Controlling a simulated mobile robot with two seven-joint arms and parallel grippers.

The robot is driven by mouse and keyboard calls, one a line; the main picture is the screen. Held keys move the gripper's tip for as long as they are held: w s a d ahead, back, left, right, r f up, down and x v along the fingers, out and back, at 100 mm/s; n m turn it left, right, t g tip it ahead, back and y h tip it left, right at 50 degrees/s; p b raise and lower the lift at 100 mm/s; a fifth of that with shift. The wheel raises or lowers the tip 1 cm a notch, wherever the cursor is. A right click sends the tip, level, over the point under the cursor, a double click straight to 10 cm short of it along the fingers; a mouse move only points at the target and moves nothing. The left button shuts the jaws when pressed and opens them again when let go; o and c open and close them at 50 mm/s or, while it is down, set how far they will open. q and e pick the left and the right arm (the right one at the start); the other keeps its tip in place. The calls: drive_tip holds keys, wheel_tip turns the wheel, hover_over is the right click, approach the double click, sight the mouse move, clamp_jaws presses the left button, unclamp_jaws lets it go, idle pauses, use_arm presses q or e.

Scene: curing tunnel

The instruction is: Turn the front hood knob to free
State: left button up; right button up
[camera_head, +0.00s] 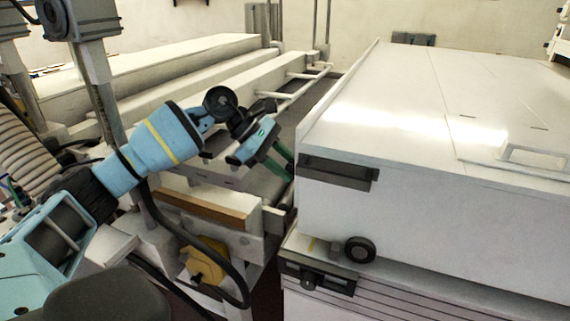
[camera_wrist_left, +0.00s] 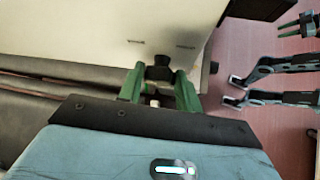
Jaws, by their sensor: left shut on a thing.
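My left gripper (camera_head: 287,163) reaches in from the left to the left end of the white hood (camera_head: 420,130). In the left wrist view its two green fingers (camera_wrist_left: 159,72) are shut on a small dark knob (camera_wrist_left: 158,69) by a pale panel. In the head view the fingertips meet the hood's edge, and the held knob is hidden. A round black knob (camera_head: 360,250) shows low on the hood's near face, apart from the gripper. I cannot tell the held knob's turn position.
A conveyor (camera_head: 262,185) runs behind my left arm. A yellow part (camera_head: 205,262) and a black cable (camera_head: 190,238) lie below it. A dark latch-like plate (camera_head: 318,277) sits under the hood. Jointed bluish parts (camera_wrist_left: 262,98) stand over reddish floor.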

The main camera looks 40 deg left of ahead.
use_arm(q)
drive_tip(key=shift+r+g, duration=0.1)
drive_tip(key=shift+g, duration=0.3)
use_arm(e)
drive_tip(key=shift+r, duration=0.3)
drive_tip(key=shift+w, duration=0.1)
use_arm(q)
drive_tip(key=o, duration=0.7)
drive_tip(key=shift+c, duration=0.2)
drive_tip(key=o, duration=0.3)
use_arm(e)
drive_tip(key=shift+w, duration=0.25)
use_arm(q)
drive_tip(key=shift+a, duration=0.1)
drive_tip(key=shift+b+v, duration=0.3)
drive_tip(key=shift+v, duration=3.55)
use_arm(e)
drive_tip(key=shift+s+f, duration=0.45)
drive_tip(key=shift+f, duration=0.1)
drive_tip(key=shift+s, duration=0.1)
